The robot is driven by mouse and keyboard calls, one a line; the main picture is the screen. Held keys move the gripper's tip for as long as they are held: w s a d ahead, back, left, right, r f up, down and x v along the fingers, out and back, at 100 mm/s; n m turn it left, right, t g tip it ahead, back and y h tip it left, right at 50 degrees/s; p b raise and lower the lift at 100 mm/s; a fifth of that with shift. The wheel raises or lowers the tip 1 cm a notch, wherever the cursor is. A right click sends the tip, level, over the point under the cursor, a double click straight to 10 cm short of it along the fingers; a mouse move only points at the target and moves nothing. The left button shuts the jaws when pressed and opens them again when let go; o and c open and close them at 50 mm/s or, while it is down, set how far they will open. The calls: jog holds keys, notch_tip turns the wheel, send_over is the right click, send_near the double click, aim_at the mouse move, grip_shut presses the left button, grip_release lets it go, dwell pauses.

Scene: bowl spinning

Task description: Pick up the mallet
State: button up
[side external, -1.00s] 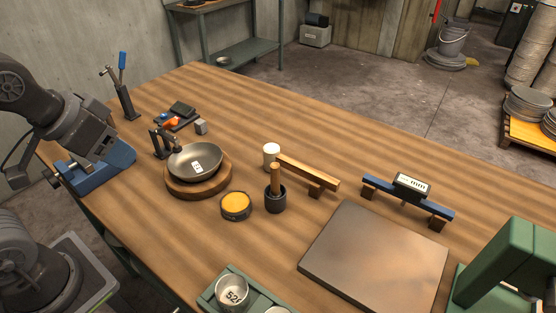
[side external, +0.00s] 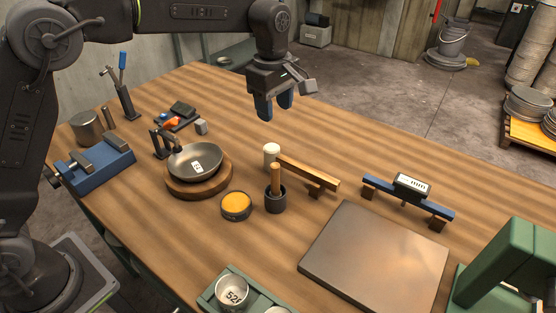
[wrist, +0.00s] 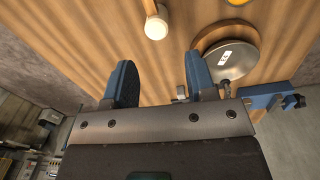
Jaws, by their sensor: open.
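In the wrist view the mallet head (wrist: 156,28) shows near the top, with the handle running up out of frame. My gripper (side external: 274,104) hangs above the table on the far side of the mallet, with its blue fingers pointing down. It is open and empty, clear of the mallet. In the wrist view the gripper (wrist: 160,80) shows its two fingers apart, with bare table between them.
A metal bowl (side external: 196,160) on a round wooden board and an orange-topped tin (side external: 236,204) are left. A blue bar on blocks (side external: 375,186) and a flat plate (side external: 375,255) are right.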

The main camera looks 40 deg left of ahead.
aim_at(285, 158)
jog(key=shift+n, duration=0.8)
jog(key=f, duration=0.5)
jog(key=w+d+f, duration=0.1)
jog(key=f, duration=0.5)
jog(key=w+f, duration=0.1)
jog(key=f, duration=0.4)
jog(key=shift+d+f, duration=0.15)
jog(key=shift+d, duration=0.05)
grip_shut()
